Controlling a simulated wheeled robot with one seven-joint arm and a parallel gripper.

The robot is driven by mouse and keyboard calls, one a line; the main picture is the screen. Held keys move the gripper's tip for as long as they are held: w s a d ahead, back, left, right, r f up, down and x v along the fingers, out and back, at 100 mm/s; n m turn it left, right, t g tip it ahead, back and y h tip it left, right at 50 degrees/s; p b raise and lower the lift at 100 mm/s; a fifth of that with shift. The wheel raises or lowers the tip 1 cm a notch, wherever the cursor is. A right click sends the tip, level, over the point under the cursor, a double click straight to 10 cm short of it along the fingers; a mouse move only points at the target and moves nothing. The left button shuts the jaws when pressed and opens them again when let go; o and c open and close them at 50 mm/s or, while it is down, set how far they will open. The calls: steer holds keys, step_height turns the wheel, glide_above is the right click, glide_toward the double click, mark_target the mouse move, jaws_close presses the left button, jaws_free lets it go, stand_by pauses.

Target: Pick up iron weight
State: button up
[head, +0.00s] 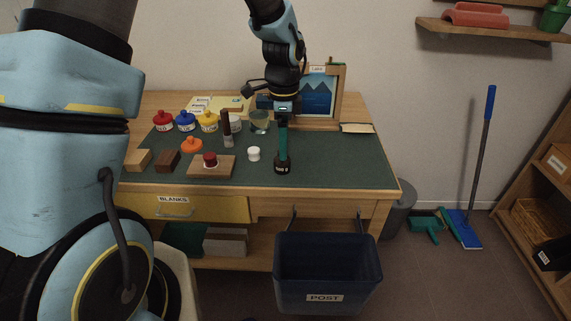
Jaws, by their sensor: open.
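A small black weight with pale markings (282,168), which looks like the iron weight, stands on the green desk mat near its front edge, right of centre. My gripper (283,153) points straight down right above it, with its teal fingers reaching the weight's top. The fingers are open but line up in this view, so the gap between them is hidden. I cannot tell whether they are around the weight's top or just above it.
A small white piece (254,154) stands left of the weight. A wooden board with a dark red-topped item (210,161), wooden blocks (167,160), colored pots (185,121) and a glass (260,121) stand further left. A blue POST bin (328,270) hangs below the desk front.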

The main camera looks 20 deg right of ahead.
steer(key=shift+a+f+p, duration=0.15)
steer(key=shift+f+p, duration=0.2)
steer(key=shift+f, duration=1.2)
steer(key=shift+a+f+p, duration=0.1)
steer(key=shift+f+p, duration=0.25)
steer(key=shift+f, duration=1.15)
steer(key=shift+c, duration=0.2)
jaws_close()
